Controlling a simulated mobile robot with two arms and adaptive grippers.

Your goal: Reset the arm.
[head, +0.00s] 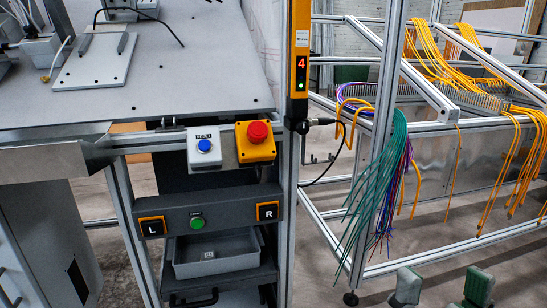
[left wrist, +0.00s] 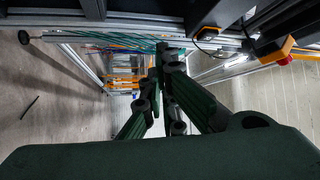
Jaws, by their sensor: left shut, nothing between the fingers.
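My left gripper (left wrist: 165,48) is dark green and shows in the left wrist view. Its fingers come together with nothing between them; it is out of the head view. Two grey-green fingertips of my right gripper (head: 441,287) stand apart at the bottom right of the head view, with nothing seen between them. A white box with a blue RESET button (head: 204,146) is on the front rail of the workstation. Beside it is a yellow box with a red emergency stop (head: 258,132), which also shows at the upper right of the left wrist view (left wrist: 287,58).
The yellow light curtain post (head: 299,50) shows a red 4 and a green light. Below are L and R pads and a green button (head: 197,223) above a grey bin (head: 216,253). Cables (head: 385,185) hang from the frame at right.

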